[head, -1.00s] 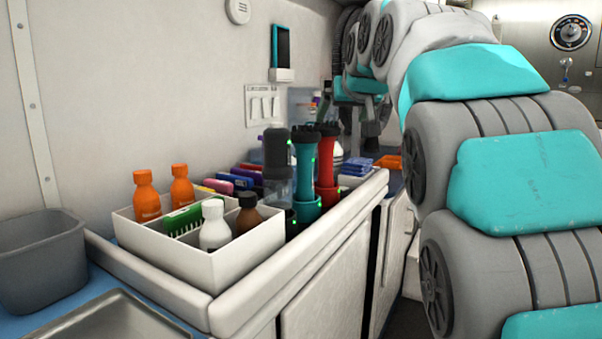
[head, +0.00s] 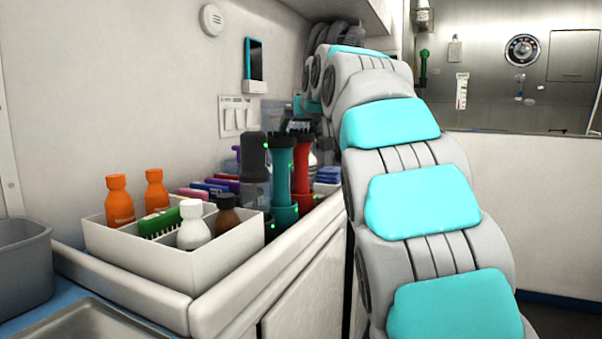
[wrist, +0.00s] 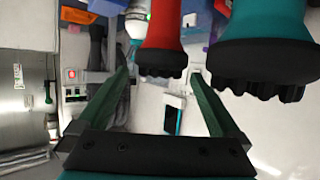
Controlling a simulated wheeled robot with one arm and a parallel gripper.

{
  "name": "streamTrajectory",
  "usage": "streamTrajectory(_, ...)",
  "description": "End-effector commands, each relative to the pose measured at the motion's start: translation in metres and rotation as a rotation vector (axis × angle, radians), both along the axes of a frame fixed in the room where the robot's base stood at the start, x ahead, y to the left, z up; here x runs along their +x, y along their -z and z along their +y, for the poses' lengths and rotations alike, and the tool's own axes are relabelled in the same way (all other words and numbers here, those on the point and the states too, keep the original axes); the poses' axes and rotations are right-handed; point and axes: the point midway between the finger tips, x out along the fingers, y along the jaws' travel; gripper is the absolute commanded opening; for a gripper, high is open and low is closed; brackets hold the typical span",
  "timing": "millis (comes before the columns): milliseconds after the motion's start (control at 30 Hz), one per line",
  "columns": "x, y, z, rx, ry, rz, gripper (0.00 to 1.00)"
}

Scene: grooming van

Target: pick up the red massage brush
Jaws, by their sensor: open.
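The red massage brush (head: 304,178) stands upright on the counter in the head view, just right of a teal one (head: 282,172) and partly hidden by it. In the wrist view, the red brush (wrist: 162,35) comes in from the top, its black knobbed end pointing down the picture. It appears in line with the gap between my gripper's two green fingers (wrist: 160,75), near their tips. I cannot tell whether it is between them or beyond. My gripper is open with nothing clamped. The teal brush (wrist: 265,40) is close to the right finger. In the head view my gripper is hidden.
A dark grey-topped container (head: 254,170) stands left of the teal brush. A white bin (head: 105,240) with orange, white and brown bottles is nearer. A white bottle (wrist: 136,22) shows left of the red brush in the wrist view. Other supplies crowd the counter by the wall.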

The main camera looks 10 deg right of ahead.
Motion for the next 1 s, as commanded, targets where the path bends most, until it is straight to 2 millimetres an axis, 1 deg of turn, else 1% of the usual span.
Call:
streamTrajectory(33, 0.007, 0.003, -0.001, 0.000, 0.000, 0.001, 1.00)
streamTrajectory(100, 0.015, 0.007, 0.000, 0.000, 0.000, 0.002, 1.00)
streamTrajectory(167, 0.019, 0.010, 0.000, 0.001, 0.000, 0.003, 1.00)
streamTrajectory(400, 0.021, 0.010, 0.000, 0.002, 0.001, 0.002, 1.00)
streamTrajectory(467, 0.021, 0.010, 0.000, 0.002, 0.001, 0.002, 0.94)
streamTrajectory(1000, 0.021, 0.011, 0.000, 0.002, 0.001, 0.004, 0.34)
